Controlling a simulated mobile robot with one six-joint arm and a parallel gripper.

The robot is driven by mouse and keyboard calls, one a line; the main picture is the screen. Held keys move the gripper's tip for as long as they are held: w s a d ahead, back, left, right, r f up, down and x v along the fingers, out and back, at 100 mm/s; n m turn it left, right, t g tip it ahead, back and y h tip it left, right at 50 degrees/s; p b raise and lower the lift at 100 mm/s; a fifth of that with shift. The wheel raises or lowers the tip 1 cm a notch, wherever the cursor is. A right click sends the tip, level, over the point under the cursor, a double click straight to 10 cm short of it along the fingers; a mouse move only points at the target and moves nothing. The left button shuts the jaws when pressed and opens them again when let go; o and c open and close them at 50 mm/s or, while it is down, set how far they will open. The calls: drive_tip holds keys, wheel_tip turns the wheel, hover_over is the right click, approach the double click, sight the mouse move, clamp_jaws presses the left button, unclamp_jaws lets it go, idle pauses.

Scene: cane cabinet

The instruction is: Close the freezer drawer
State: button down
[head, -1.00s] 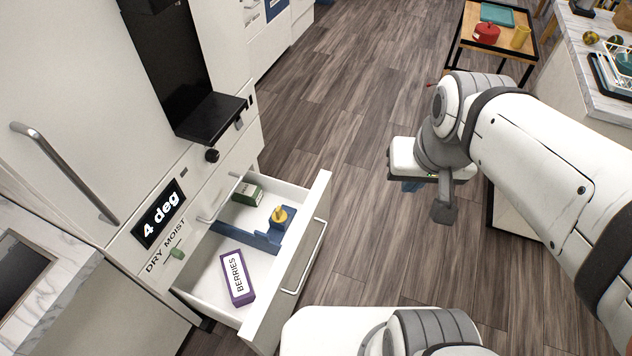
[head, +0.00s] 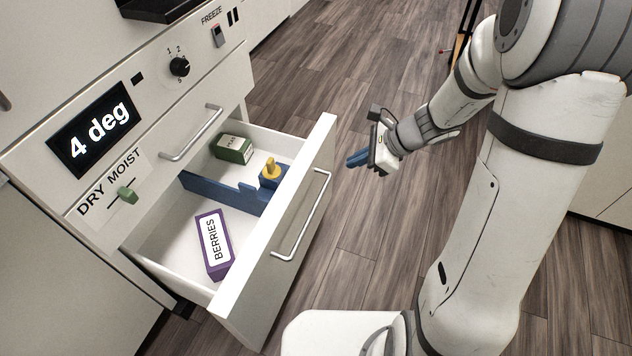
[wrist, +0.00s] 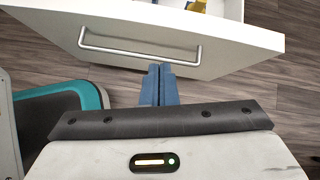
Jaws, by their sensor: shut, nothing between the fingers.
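The freezer drawer (head: 290,235) stands pulled out from the cabinet, with a silver bar handle on its front. The drawer front also shows across the top of the wrist view (wrist: 240,50). Inside lie a purple BERRIES box (head: 214,245), a green box (head: 234,149) and a blue divider (head: 225,193) with a yellow-topped piece (head: 270,170) by it. My gripper (head: 357,159) is shut and empty, to the right of the drawer front and apart from it in the head view. In the wrist view its blue fingers (wrist: 160,84) point toward the drawer front, just below the handle.
Above the open drawer is a shut drawer with its own handle (head: 192,133), a "4 deg" display (head: 97,128), a dial (head: 179,67) and a green DRY/MOIST slider (head: 127,195). Wood floor (head: 320,70) lies clear beyond the drawer.

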wheel_tip(320, 180, down, 8)
drive_tip(key=w+r+m+b, duration=0.1)
drive_tip(key=w+m+b, duration=0.2)
drive_tip(key=shift+t, duration=0.3)
drive_tip(key=b+x, duration=0.1)
drive_tip(key=x, duration=0.3)
drive_tip(key=a+r+b+x, duration=0.1)
drive_tip(key=x, duration=0.2)
drive_tip(key=b+x, duration=0.2)
drive_tip(key=x, duration=0.2)
drive_tip(key=shift+w+a, duration=0.15)
drive_tip(key=shift+a, duration=0.35)
drive_tip(key=shift+w+a, duration=0.15)
drive_tip(key=shift+a, duration=0.25)
